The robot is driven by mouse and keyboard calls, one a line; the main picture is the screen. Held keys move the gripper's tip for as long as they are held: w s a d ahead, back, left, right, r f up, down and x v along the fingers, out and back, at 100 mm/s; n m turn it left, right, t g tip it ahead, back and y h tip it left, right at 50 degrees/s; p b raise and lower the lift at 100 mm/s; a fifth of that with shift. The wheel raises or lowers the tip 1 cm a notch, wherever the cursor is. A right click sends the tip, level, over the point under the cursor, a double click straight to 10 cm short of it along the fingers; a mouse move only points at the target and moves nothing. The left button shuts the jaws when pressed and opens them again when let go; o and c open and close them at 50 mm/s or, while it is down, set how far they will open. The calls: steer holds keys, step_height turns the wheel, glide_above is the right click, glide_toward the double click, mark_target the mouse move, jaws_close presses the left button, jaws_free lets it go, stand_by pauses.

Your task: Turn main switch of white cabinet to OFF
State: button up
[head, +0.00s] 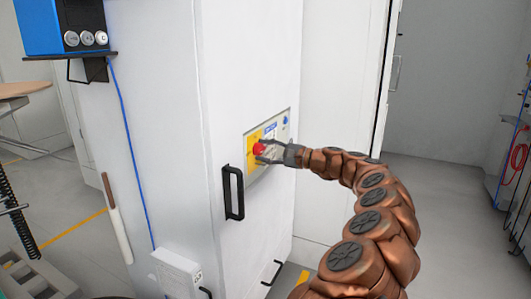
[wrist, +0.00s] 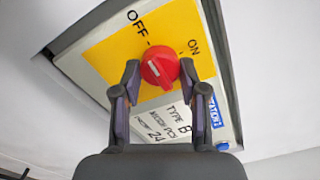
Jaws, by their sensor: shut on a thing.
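The white cabinet (head: 235,60) stands in the middle of the head view. On its front is a panel (head: 279,128) with a yellow plate (wrist: 110,50) marked OFF at upper left and ON at right in the wrist view. The red main switch (wrist: 160,67) sits on this plate; it also shows in the head view (head: 259,149). A pale mark shows on the knob's face; I cannot tell surely which label it points to. My gripper (wrist: 160,66) is shut on the switch, one finger on each side. In the head view my gripper (head: 264,151) reaches it from the right.
A black handle (head: 234,192) is on the cabinet front, below and left of the panel. A blue box (head: 50,25) with round buttons is on a bracket at upper left. A small white box (head: 177,270) is low on the cabinet's side. Open floor (head: 445,200) lies to the right.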

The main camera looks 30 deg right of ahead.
steer(key=o, duration=1.1)
steer(key=shift+o, duration=0.2)
steer(key=v, duration=1.2)
steer(key=shift+f, duration=0.1)
